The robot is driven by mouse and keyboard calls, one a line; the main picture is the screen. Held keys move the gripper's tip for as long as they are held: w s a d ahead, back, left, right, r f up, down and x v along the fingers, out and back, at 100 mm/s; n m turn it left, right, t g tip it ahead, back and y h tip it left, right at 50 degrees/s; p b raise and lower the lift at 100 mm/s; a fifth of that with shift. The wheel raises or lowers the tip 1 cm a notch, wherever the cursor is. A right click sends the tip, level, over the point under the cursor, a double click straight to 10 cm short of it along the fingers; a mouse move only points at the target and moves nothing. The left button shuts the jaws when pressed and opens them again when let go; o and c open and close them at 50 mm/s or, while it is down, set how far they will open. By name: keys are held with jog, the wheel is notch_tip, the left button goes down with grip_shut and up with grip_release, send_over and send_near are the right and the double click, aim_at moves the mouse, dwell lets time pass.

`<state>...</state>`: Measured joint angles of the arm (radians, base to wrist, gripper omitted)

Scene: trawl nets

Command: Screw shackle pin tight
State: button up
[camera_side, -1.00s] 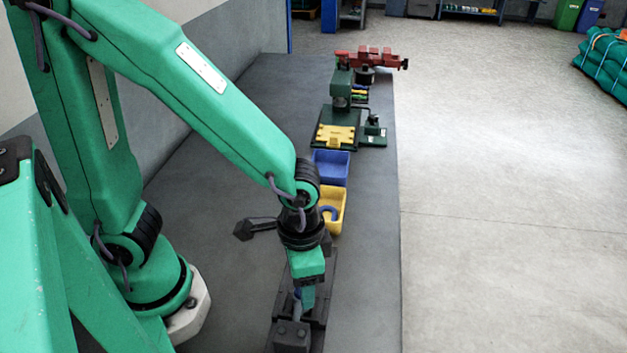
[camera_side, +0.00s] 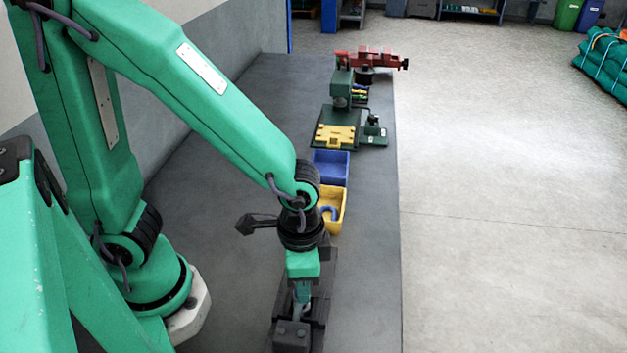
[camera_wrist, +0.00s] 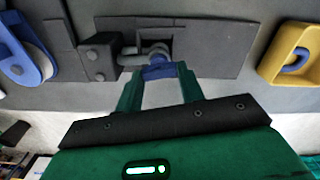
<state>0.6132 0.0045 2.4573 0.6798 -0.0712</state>
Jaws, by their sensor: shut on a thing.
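A grey shackle (camera_wrist: 150,52) sits in a dark metal fixture (camera_wrist: 215,48) on the bench, at the upper middle of the wrist view. The blue pin head (camera_wrist: 158,71) is at its near side, between my gripper's (camera_wrist: 160,76) two green fingers. My gripper is shut on this pin head. In the side view my gripper (camera_side: 302,290) points down over the dark fixture (camera_side: 292,335). The shackle is mostly hidden there by the gripper. I cannot tell how far the pin is threaded in.
A yellow bin (camera_side: 342,196) holding a blue curved part stands beyond the fixture, with a blue bin (camera_side: 330,154) behind it. A green machine with a yellow plate (camera_side: 335,136) and a red vise (camera_side: 372,58) are farther back. The bench left of the bins is clear.

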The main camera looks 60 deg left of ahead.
jog(key=shift+m, duration=1.5)
jog(key=o, duration=1)
jog(key=shift+r, duration=3.9)
